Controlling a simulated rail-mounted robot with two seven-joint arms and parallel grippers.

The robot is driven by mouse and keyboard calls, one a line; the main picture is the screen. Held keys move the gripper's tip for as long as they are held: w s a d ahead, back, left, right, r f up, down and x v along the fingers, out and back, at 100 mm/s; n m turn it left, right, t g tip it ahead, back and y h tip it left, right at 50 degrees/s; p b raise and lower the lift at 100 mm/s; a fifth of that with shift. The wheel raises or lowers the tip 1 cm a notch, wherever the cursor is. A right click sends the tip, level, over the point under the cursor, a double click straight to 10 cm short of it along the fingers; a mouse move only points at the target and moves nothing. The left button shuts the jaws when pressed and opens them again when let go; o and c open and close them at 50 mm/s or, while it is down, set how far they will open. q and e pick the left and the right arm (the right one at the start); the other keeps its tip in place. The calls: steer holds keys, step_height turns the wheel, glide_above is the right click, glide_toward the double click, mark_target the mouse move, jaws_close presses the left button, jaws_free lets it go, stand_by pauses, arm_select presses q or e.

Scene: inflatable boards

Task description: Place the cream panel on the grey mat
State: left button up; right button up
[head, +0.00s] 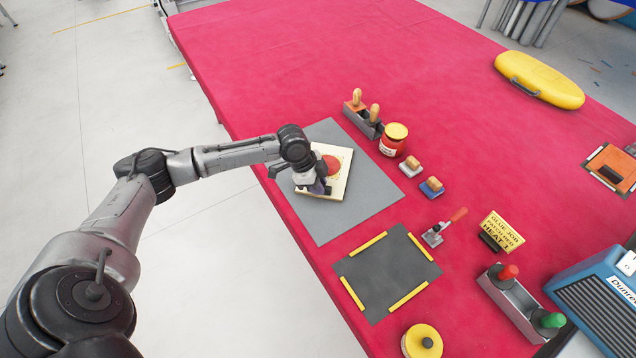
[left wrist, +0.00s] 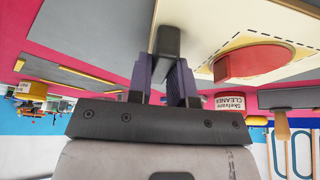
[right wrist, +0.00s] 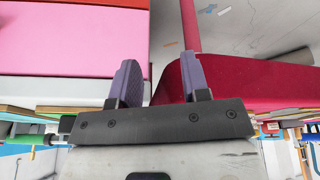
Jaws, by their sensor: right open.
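The cream panel (head: 342,182), with a red round patch (head: 332,166), is over the large plain light grey mat (head: 365,200) in the head view. I cannot tell whether it touches that mat. My left gripper (head: 318,187) is at the panel's near edge. In the left wrist view its purple fingers (left wrist: 163,85) close around a dark grip (left wrist: 167,42) at the panel's edge. A darker grey mat (head: 388,272) with yellow edge strips lies nearer and is bare. My right gripper (right wrist: 158,85) is open and empty in its wrist view.
On the red table (head: 330,60), a tool caddy (head: 362,118), a red jar (head: 393,140) and small wooden-handled blocks (head: 431,187) stand right of the light mat. A yellow disc (head: 422,342), a sign (head: 500,232) and a blue machine (head: 595,300) are nearer right.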

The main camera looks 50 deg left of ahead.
arm_select(q)
steer(key=o, duration=0.4)
steer(key=p+v, duration=0.2)
steer(key=v, duration=1)
steer(key=shift+r, duration=0.15)
